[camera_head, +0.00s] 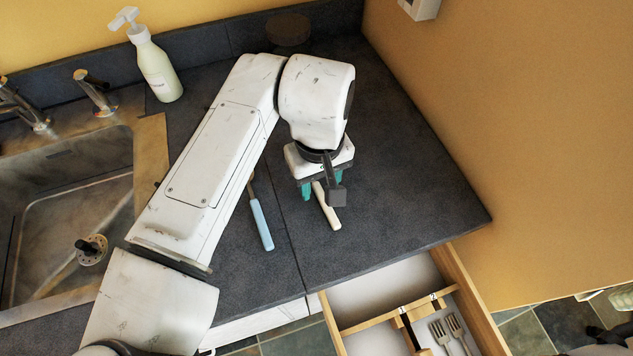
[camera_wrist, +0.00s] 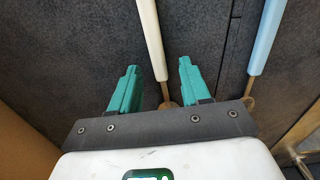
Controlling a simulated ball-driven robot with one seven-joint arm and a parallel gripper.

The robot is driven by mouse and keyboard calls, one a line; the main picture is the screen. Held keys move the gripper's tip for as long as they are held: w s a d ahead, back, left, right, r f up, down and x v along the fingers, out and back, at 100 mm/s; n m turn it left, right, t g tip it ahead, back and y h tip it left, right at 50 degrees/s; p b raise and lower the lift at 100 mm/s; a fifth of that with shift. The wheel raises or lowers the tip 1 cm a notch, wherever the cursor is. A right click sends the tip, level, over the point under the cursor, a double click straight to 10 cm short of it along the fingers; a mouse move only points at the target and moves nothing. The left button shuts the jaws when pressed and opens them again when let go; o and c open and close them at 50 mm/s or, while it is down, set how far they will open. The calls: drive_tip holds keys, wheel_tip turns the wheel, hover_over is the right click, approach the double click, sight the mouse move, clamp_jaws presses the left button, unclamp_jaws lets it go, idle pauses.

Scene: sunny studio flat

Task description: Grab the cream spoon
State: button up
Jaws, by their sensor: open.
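The cream spoon (camera_head: 327,208) lies on the dark countertop, its handle pointing toward the front edge in the head view. Its upper part is hidden there by my gripper. In the wrist view the cream spoon's handle (camera_wrist: 152,36) runs from the top edge down between my fingers, and its brown end shows near the gripper body. My gripper (camera_wrist: 157,84) is open, with a teal finger on each side of the spoon and nothing clasped. In the head view my gripper (camera_head: 321,190) is over the spoon; the exact height is hard to tell.
A blue-handled utensil (camera_head: 261,225) lies left of the spoon; it shows at right in the wrist view (camera_wrist: 266,38). An open drawer (camera_head: 338,323) with forks (camera_head: 455,330) is below the counter edge. A sink (camera_head: 72,225) and soap bottle (camera_head: 155,68) are left.

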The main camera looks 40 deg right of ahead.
drive_tip(key=shift+f, duration=0.35)
drive_tip(key=shift+c, duration=0.3)
clamp_jaws()
